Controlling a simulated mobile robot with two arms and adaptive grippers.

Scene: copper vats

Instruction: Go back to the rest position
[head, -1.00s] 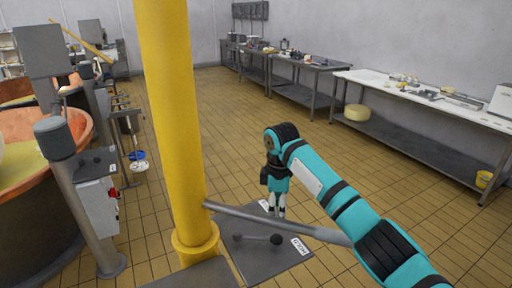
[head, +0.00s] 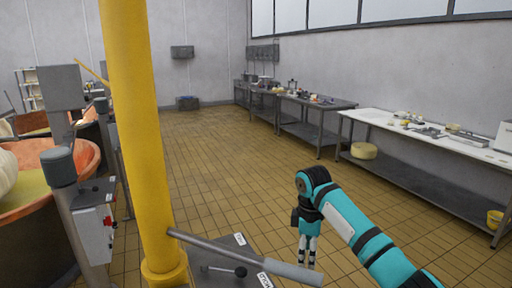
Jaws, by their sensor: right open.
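My right arm comes in from the lower right of the head view. Its gripper (head: 308,252) hangs pointing down beside the grey plate (head: 218,262). The fingers are small in the picture, open and empty, with floor showing behind them. A yellow column (head: 137,130) stands left of centre, and a grey bar (head: 245,258) runs from its foot in front of the plate. My left gripper is out of the picture.
Copper vats (head: 85,158) and a control post (head: 72,205) stand at the left. A white-topped table (head: 385,120) lines the right wall, with a cheese wheel (head: 364,151) on its lower shelf. Dark work tables (head: 318,103) stand farther back. The tiled floor (head: 215,150) between is clear.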

